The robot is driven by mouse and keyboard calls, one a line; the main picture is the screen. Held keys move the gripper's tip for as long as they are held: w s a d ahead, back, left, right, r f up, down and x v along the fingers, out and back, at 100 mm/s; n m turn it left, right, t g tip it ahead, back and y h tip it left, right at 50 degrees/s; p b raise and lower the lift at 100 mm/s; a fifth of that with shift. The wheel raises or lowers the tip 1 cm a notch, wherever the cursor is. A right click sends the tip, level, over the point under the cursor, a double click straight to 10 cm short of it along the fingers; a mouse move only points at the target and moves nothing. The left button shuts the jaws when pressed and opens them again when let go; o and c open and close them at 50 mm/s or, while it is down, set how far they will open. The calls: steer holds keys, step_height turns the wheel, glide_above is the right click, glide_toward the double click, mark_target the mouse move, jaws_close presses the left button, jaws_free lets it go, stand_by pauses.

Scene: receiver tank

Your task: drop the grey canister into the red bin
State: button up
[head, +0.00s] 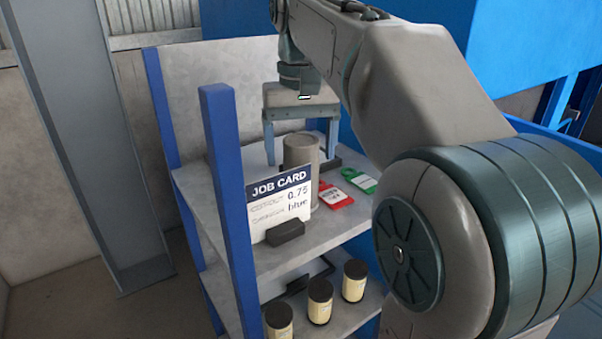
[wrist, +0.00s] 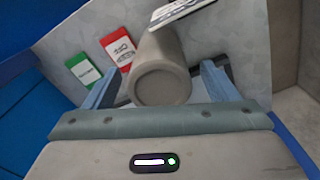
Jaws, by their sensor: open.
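The grey canister (head: 301,152) stands upright on the upper shelf, partly behind the job card in the head view. In the wrist view the canister (wrist: 160,78) shows its round top between the fingers. My gripper (head: 300,150) is open, pointing down, with one finger on each side of the canister. The wrist view shows the gripper fingers (wrist: 160,85) apart, with visible gaps to the canister. No red bin shows in either view.
The job card (head: 280,205) stands in front of the canister. A red tag (head: 333,196) and a green tag (head: 360,180) lie to the right. The shelf has blue posts (head: 228,200). Several cream jars with dark lids (head: 320,300) stand on the shelf below.

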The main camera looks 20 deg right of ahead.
steer(key=shift+f, duration=1.65)
steer(key=shift+r, duration=0.1)
steer(key=c, duration=1.6)
steer(key=shift+o, duration=0.2)
